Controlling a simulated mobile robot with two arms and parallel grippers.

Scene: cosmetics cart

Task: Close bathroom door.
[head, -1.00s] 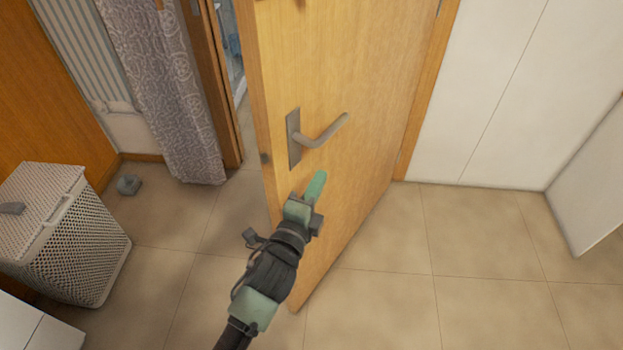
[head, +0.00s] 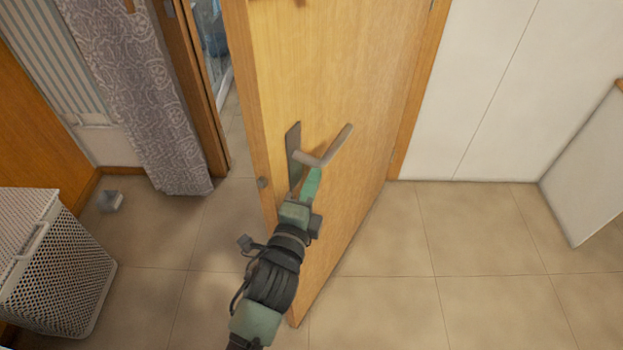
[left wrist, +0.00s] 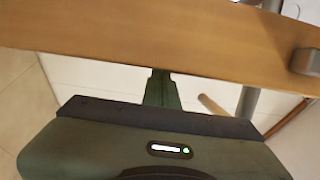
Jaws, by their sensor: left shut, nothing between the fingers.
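The wooden bathroom door (head: 345,85) stands ajar in the head view, its free edge toward the left and its hinge side at the right. Its metal lever handle (head: 325,152) sits on a plate near the free edge. My left gripper (head: 311,180) is shut and empty, its fingertips just below the handle and close to the door face; I cannot tell if they touch. In the left wrist view the shut fingers (left wrist: 161,88) point at the door (left wrist: 150,45), with a metal piece at the right. My right gripper is not in view.
A patterned grey curtain (head: 140,95) hangs left of the doorway. A white woven laundry basket (head: 60,270) stands at the lower left, with a small grey object (head: 110,202) on the floor near it. Tiled floor (head: 440,240) is clear at the right, before a white wall (head: 490,80).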

